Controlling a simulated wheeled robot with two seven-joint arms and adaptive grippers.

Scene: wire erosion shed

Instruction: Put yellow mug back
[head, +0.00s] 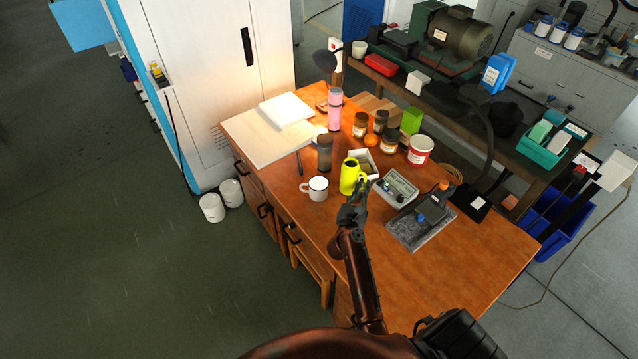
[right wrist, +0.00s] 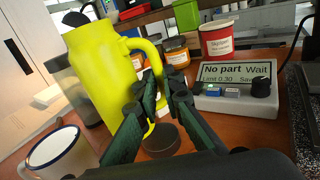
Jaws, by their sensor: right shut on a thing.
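The yellow mug (head: 349,177) is tall, with a loop handle, and is over the middle of the wooden desk, beside the white enamel mug. It also shows large in the right wrist view (right wrist: 99,75). My right gripper (head: 360,187) is shut on the mug's handle, with its fingers also seen in the right wrist view (right wrist: 160,98). I cannot tell whether the mug's base touches the desk. My left gripper is not in view.
On the wooden desk (head: 455,275) stand a white mug (head: 316,189), a dark tumbler (head: 324,153), a display unit (head: 399,187), jars (head: 389,141), a red-white tub (head: 420,150) and a pink bottle (head: 335,110). A dark disc (right wrist: 161,139) lies below my gripper. The desk's front right is clear.

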